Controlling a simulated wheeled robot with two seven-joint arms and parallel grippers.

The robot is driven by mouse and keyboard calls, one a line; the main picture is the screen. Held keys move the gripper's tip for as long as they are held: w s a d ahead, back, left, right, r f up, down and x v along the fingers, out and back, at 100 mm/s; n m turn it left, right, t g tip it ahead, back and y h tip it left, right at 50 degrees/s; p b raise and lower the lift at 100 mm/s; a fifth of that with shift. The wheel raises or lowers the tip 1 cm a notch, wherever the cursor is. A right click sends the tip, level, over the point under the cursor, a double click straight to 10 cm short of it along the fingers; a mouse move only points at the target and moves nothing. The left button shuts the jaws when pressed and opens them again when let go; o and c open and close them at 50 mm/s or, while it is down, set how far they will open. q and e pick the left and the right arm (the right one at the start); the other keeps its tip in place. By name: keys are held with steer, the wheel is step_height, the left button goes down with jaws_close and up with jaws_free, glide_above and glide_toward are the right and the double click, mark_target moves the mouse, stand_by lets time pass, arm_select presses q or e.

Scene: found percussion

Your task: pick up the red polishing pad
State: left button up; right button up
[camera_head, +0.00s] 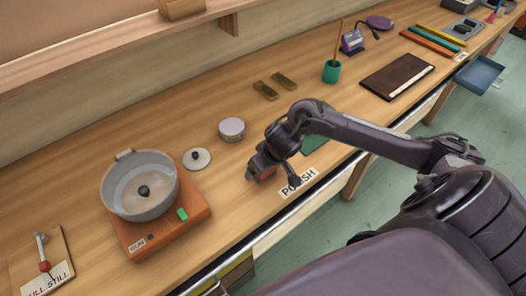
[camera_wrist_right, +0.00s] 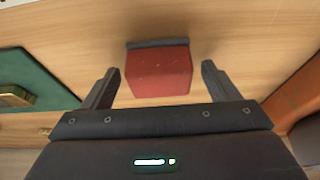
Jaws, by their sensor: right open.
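The red polishing pad (camera_wrist_right: 158,74) is a red block with a dark strip along its far edge. It lies on the wooden bench in the right wrist view. My right gripper (camera_wrist_right: 158,84) is open, with one finger on each side of the pad and a visible gap at both sides. In the head view the pad (camera_head: 267,173) is mostly hidden under my right gripper (camera_head: 262,176), which is low over the bench by the POLISH label (camera_head: 299,182). My left gripper is not in view.
A grey pot (camera_head: 140,188) stands on an orange base (camera_head: 165,226) at the left. A lid (camera_head: 197,158) and a round tin (camera_head: 232,129) lie behind the gripper. A green mat (camera_head: 318,143) is partly hidden by my arm. Bare bench lies left of the gripper.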

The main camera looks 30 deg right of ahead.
steer(key=c, duration=0.5)
steer(key=shift+c, duration=1.4)
steer(key=c, duration=0.3)
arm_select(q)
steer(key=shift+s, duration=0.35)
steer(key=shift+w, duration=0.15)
arm_select(e)
steer(key=shift+r, duration=0.1)
